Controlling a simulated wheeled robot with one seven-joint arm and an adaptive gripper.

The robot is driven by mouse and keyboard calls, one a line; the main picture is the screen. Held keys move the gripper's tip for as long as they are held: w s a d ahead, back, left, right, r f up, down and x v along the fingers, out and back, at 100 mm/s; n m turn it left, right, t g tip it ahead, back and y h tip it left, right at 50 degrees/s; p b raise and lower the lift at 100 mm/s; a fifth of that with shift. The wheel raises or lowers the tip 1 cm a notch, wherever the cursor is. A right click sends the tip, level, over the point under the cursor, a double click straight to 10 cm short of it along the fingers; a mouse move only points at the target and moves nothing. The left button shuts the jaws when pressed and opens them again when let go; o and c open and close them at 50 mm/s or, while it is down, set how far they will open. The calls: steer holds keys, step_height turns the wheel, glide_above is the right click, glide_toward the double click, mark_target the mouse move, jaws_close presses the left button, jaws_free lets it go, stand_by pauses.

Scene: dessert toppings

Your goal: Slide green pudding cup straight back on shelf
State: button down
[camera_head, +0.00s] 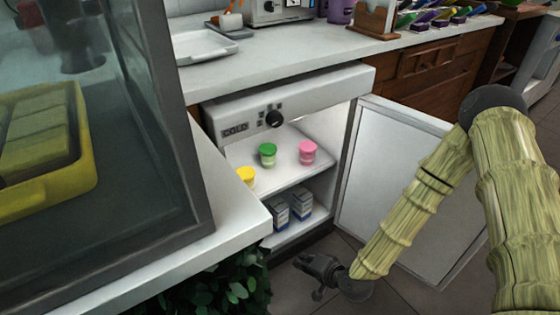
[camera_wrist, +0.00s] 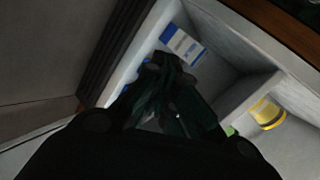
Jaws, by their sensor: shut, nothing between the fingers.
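The green pudding cup (camera_head: 268,157) stands upright on the upper shelf (camera_head: 286,173) of the open small fridge. It is between the yellow cup (camera_head: 246,176) at left front and the pink cup (camera_head: 308,153) at right. My gripper (camera_head: 312,268) is outside the fridge, low in front of its opening, apart from all the cups. In the wrist view my gripper (camera_wrist: 168,72) is dark, with its fingers shut and empty. A sliver of green (camera_wrist: 230,131) shows beside it, mostly hidden, near the yellow cup (camera_wrist: 267,113).
Blue-and-white cartons (camera_head: 290,206) stand on the lower shelf; one shows in the wrist view (camera_wrist: 183,45). The fridge door (camera_head: 400,185) is swung open to the right, behind my arm. A white counter edge (camera_head: 235,228) and leafy plant (camera_head: 225,292) are left of my gripper.

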steer(key=w+r+m+t+y, duration=0.2)
steer(key=w+r+t, duration=0.1)
steer(key=w+r, duration=0.45)
steer(key=m+t+y, duration=0.1)
steer(key=m+t, duration=0.1)
steer(key=t, duration=0.2)
glide_toward(275, 157)
steer(key=b+x, duration=0.4)
steer(key=x, duration=0.3)
steer(key=shift+d+f, duration=0.1)
